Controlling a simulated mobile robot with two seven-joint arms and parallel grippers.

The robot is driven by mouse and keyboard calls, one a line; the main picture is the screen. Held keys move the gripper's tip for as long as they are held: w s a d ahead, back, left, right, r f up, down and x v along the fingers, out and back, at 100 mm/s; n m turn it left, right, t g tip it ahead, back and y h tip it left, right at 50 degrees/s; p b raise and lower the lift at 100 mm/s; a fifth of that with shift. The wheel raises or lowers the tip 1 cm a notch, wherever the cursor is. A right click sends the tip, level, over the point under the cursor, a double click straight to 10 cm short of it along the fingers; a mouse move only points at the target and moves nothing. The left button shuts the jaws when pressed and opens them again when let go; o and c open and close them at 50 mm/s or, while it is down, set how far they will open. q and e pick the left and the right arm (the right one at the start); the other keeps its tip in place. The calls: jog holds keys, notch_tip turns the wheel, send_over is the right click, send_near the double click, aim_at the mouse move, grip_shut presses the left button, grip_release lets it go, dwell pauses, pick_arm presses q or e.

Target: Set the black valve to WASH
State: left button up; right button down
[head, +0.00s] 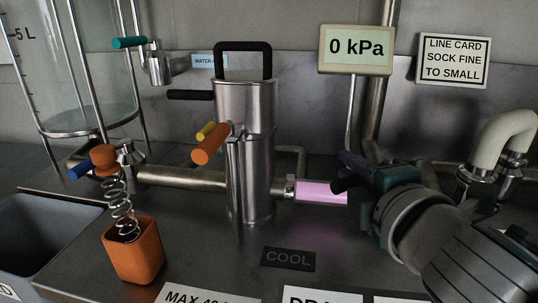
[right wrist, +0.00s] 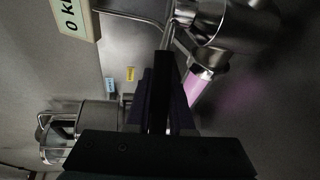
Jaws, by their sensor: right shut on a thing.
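My right gripper (head: 350,170), with dark purple fingers, is at the right end of a clear tube of pink liquid (head: 322,191). In the right wrist view the fingers are shut on a black bar, the black valve's handle (right wrist: 162,95). The bar lies lengthwise between them, beside the pink tube (right wrist: 200,84). In the head view my gripper and wrist hide the valve and its handle. I cannot read a WASH mark in either view. My left gripper is not in view.
A steel filter housing (head: 245,110) with a black top handle and an orange lever (head: 210,144) stands left of the tube. A gauge (head: 356,50) reads 0 kPa. A COOL plate (head: 288,259) lies in front. Cream hose (head: 503,135) is close right of my wrist. An orange cup (head: 133,250) stands front left.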

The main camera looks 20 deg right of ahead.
dwell(0.3)
jog(key=s+n+y+p, duration=0.1)
jog(key=y, duration=0.1)
jog(key=s+n+y+p, duration=0.1)
jog(key=n+y, duration=0.1)
jog(key=s+n+y+p, duration=0.1)
jog(key=y, duration=0.1)
jog(key=shift+n, duration=0.4)
jog(key=shift+s+d+n+g+y+b, duration=0.5)
jog(key=shift+s+n+g+y+b, duration=0.5)
jog(key=shift+n+y, duration=0.7)
jog(key=shift+s+d+n+g+y+b, duration=0.6)
jog(key=shift+n+g+y+b, duration=0.8)
jog(key=shift+y, duration=0.55)
jog(key=shift+s+d+n+g+y+b, duration=0.45)
jog(key=shift+s+n+g+y+b, duration=0.35)
jog(key=shift+n+y+b, duration=0.85)
jog(key=shift+m, duration=0.25)
